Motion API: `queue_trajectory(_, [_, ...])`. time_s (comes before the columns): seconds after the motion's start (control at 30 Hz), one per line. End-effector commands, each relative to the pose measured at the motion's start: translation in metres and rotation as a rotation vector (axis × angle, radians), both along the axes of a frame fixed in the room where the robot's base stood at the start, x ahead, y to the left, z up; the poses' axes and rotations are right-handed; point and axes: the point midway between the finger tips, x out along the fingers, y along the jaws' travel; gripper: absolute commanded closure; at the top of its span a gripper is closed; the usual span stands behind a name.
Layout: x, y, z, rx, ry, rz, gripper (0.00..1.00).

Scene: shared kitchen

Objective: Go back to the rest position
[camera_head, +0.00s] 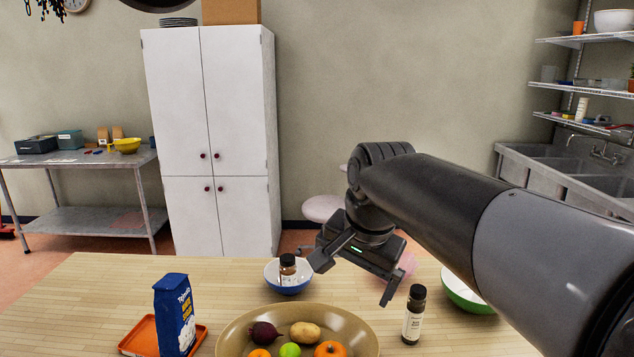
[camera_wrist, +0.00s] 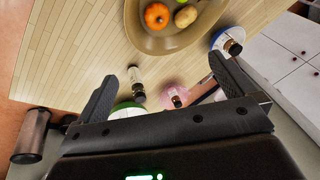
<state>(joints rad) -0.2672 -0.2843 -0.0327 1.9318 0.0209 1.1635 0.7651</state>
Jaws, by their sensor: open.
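My gripper (camera_head: 350,268) is open and empty in the head view. It hangs above the far side of the wooden table (camera_head: 90,300), between a blue bowl and a dark-capped bottle. In the wrist view the spread fingers of my gripper (camera_wrist: 162,90) show with nothing between them that they touch. My arm reaches in from the right side of the head view.
A blue bowl (camera_head: 272,275) holds a small bottle (camera_head: 287,268). A standing bottle (camera_head: 413,315), green bowl (camera_head: 462,290) and pink bowl (camera_head: 408,264) are near my gripper. A brown bowl of produce (camera_head: 232,335), blue package (camera_head: 174,312) and orange tray (camera_head: 137,340) stand in front.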

Motion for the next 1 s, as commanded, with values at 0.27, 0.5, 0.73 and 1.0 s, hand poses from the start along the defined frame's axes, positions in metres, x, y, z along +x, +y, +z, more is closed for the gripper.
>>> queue_trajectory(0.27, [-0.08, -0.062, -0.051, -0.147, -0.126, 0.253, 0.0])
queue_trajectory(0.5, [-0.126, -0.087, -0.095, -0.272, -0.187, 0.42, 0.0])
queue_trajectory(0.73, [-0.138, -0.093, -0.109, -0.312, -0.2, 0.47, 0.0])
queue_trajectory(1.0, [-0.138, -0.093, -0.108, -0.311, -0.2, 0.47, 0.0])
